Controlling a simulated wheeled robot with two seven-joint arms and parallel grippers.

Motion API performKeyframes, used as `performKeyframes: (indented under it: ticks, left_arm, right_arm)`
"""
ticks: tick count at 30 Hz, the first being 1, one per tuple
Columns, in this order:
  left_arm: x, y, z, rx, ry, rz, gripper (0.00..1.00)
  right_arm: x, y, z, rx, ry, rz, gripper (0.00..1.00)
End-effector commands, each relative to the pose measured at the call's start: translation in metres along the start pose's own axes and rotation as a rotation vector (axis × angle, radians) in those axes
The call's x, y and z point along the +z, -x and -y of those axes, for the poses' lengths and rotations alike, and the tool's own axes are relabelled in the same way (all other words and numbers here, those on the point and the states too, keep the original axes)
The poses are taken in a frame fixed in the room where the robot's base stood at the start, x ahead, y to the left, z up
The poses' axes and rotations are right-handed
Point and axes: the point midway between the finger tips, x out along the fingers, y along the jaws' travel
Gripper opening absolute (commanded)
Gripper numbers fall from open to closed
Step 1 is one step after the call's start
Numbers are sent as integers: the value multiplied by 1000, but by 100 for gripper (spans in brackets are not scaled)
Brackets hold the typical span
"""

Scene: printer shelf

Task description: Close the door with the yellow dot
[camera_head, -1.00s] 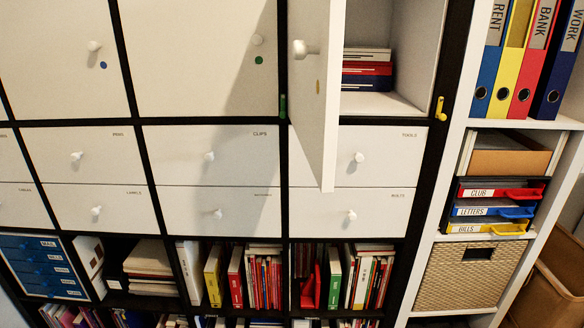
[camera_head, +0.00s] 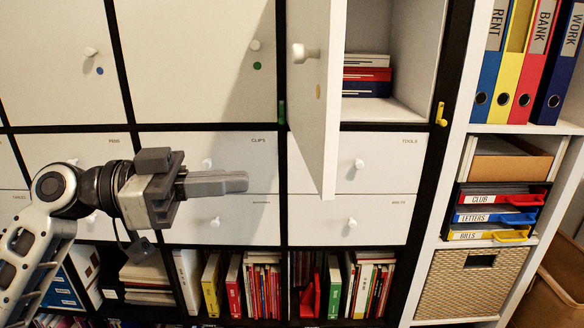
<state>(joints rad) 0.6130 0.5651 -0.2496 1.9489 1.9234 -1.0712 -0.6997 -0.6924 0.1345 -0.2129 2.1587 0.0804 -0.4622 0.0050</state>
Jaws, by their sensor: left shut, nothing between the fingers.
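The white door with the yellow dot (camera_head: 313,120) stands open, swung out toward me from its left side. Its yellow dot (camera_head: 318,92) and round white knob (camera_head: 304,53) show on its face. Behind it the compartment (camera_head: 398,106) is open, with a small stack of books inside. My left gripper (camera_head: 246,181) comes in from the left, its fingers shut and empty, pointing right in front of the drawers. In the picture it is left of the door's lower part and apart from it. My right gripper is not in view.
Shut doors with a blue dot (camera_head: 100,71) and a green dot (camera_head: 257,66) are at the left. A yellow catch (camera_head: 440,114) sits on the frame right of the opening. Binders (camera_head: 522,70) and coloured trays (camera_head: 497,217) stand in the right shelf.

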Motion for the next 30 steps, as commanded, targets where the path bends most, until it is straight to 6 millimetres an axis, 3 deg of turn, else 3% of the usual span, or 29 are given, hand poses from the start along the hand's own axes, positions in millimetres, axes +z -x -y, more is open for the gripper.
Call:
performKeyframes:
  ticks: [6, 12, 30]
  left_arm:
    - [-4, -47, 0, 2, 1, -2, 0]
    - [-2, -74, 0, -1, 2, -1, 0]
    - [0, -86, 1, -7, 2, 0, 0]
  right_arm:
    - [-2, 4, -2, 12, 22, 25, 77]
    - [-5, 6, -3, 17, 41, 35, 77]
    - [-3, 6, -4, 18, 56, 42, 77]
